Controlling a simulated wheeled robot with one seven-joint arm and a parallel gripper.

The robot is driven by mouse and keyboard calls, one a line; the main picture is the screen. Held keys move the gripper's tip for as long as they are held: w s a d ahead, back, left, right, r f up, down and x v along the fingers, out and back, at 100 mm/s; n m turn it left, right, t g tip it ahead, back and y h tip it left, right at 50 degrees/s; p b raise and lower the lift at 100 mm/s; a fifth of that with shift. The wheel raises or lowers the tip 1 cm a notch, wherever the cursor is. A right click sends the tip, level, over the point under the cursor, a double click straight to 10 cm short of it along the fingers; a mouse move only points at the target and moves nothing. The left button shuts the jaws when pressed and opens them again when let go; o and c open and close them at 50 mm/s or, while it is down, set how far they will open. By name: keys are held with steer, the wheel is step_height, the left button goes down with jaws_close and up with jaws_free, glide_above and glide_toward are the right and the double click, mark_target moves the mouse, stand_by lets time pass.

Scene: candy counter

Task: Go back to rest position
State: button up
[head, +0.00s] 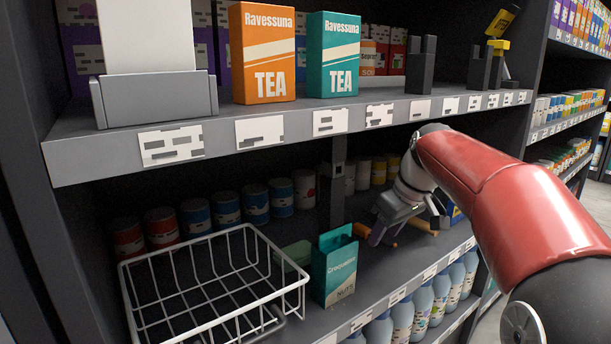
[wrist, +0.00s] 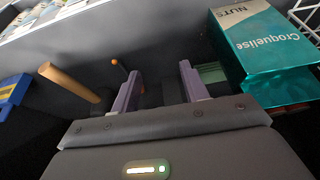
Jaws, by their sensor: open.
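My gripper (wrist: 160,92) is open, with its two purple fingers apart and nothing between them. In the head view my gripper (head: 392,230) is inside the middle shelf bay, at the end of my red arm. It is to the right of a teal Croquelise nuts box (head: 338,272), apart from it. The box stands on the shelf with its top flap open; it also shows at the right of the wrist view (wrist: 262,45). A wooden handle (wrist: 68,82) and a blue-and-yellow item (wrist: 12,92) lie on the other side of my gripper.
A white wire basket (head: 215,281) stands left of the nuts box. Several cans (head: 228,204) line the back. The upper shelf edge (head: 240,128) overhangs the bay and carries an orange tea box (head: 262,52) and a teal tea box (head: 333,54). Bottles (head: 422,305) stand below.

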steer(key=s+a+r+m+t+h+p, duration=0.15)
steer(key=s+m+p, duration=0.25)
steer(key=s, duration=1.3)
steer(key=s+f+m+p, duration=0.1)
steer(key=s+f, duration=0.1)
steer(key=s, duration=0.3)
steer(key=s+f+m+h+p, duration=0.1)
steer(key=s+f+m, duration=0.1)
steer(key=s, duration=0.3)
steer(key=shift+s+d+f, duration=0.2)
steer(key=shift+s+f, duration=0.15)
steer(key=shift+f, duration=0.5)
steer(key=shift+t, duration=0.25)
